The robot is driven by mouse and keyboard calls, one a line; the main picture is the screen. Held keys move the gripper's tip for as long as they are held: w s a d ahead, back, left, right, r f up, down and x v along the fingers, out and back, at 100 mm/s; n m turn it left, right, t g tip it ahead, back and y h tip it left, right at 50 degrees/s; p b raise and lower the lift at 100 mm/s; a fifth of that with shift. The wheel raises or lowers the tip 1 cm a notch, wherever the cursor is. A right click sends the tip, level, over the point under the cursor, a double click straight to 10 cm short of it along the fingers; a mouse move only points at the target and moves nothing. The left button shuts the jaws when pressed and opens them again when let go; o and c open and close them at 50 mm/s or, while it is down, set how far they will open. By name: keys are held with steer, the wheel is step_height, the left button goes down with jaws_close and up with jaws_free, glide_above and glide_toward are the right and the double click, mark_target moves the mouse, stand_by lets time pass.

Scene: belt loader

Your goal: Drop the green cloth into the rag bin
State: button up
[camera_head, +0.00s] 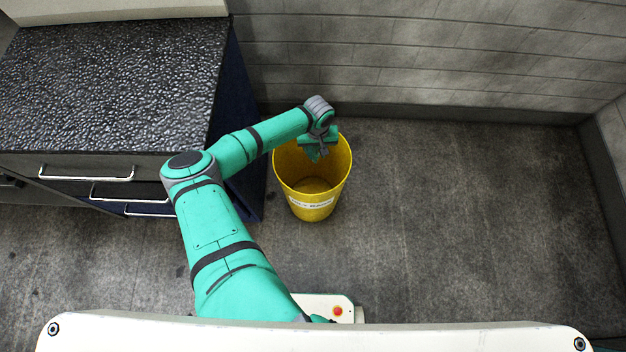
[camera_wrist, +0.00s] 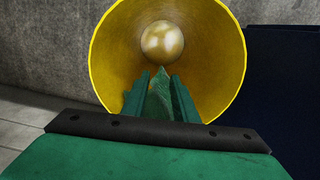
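The rag bin (camera_head: 312,201) is a yellow round bucket with a white label, standing upright on the floor beside the cabinet. My gripper (camera_head: 318,152) is over its mouth, toward the back of the rim. In the wrist view the bin (camera_wrist: 232,50) opens straight ahead, and a round pale patch shows at its bottom. The green cloth (camera_wrist: 158,98) hangs between the two fingers of my gripper (camera_wrist: 160,100) and points into the bin. The fingers are closed in on it. In the head view the cloth is a small green shape at the fingertips, hard to tell from the gripper.
A cabinet with a black textured top (camera_head: 110,85) and drawers with metal handles stands left of the bin. A grey block wall (camera_head: 430,60) runs behind. The floor (camera_head: 460,220) right of the bin is clear.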

steer(key=o, duration=0.5)
steer(key=shift+o, duration=0.6)
steer(key=shift+a, duration=0.2)
steer(key=shift+o, duration=0.2)
steer(key=o, duration=0.6)
steer(key=shift+d, duration=0.1)
steer(key=shift+r, duration=2.8)
